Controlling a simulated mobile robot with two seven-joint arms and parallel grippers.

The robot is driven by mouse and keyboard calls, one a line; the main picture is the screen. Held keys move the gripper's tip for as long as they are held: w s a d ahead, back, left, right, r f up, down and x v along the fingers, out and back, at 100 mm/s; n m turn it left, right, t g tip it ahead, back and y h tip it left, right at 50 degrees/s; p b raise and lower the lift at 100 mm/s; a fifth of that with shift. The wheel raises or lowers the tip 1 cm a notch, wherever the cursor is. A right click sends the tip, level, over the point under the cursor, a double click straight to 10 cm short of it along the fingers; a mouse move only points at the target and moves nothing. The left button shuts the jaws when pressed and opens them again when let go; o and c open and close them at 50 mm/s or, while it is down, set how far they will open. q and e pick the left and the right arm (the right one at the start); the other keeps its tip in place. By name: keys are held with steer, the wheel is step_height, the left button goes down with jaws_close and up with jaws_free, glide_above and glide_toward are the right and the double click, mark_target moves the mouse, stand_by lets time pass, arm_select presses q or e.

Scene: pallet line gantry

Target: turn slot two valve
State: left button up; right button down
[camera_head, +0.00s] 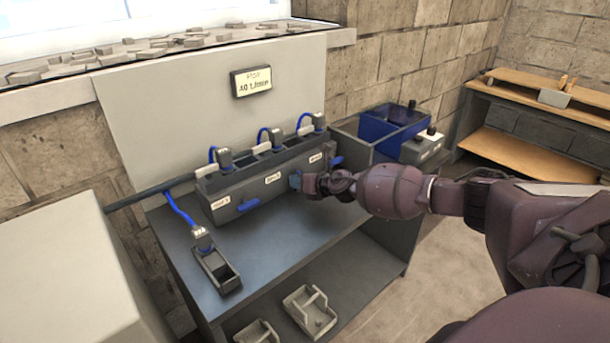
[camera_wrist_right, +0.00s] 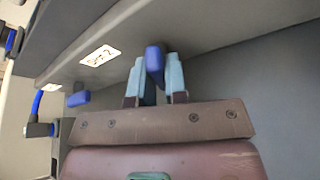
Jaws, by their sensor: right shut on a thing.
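The grey manifold box (camera_head: 238,194) stands on the bench with slot labels and blue valve handles on its front. The slot two label (camera_head: 273,178) is left of my right gripper (camera_head: 298,183); it also shows in the right wrist view (camera_wrist_right: 101,55). In that view my right gripper (camera_wrist_right: 159,75) is shut on the blue slot two valve handle (camera_wrist_right: 154,58), with one finger on each side. In the head view the gripper mostly hides this handle. The slot one handle (camera_head: 248,206) and slot three handle (camera_head: 336,162) are free. My left gripper is not in view.
Blue-cabled plugs (camera_head: 276,140) stand along the box's top. A cabled plug sits at a small black holder (camera_head: 219,272) on the bench (camera_head: 275,250). A blue bin (camera_head: 385,130) is right of the box. Grey trays (camera_head: 310,310) lie below. The bench front is mostly clear.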

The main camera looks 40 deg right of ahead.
steer(key=r+n+h+p, duration=0.1)
steer(key=p, duration=0.2)
steer(key=shift+n, duration=0.4)
steer(key=shift+f+n+h+p, duration=0.3)
steer(key=shift+n+h+p, duration=0.2)
steer(key=shift+p, duration=0.55)
steer(key=shift+f+n+p, duration=0.2)
steer(key=shift+n+p, duration=0.1)
steer(key=shift+p, duration=0.15)
steer(key=c, duration=1.1)
jaws_free()
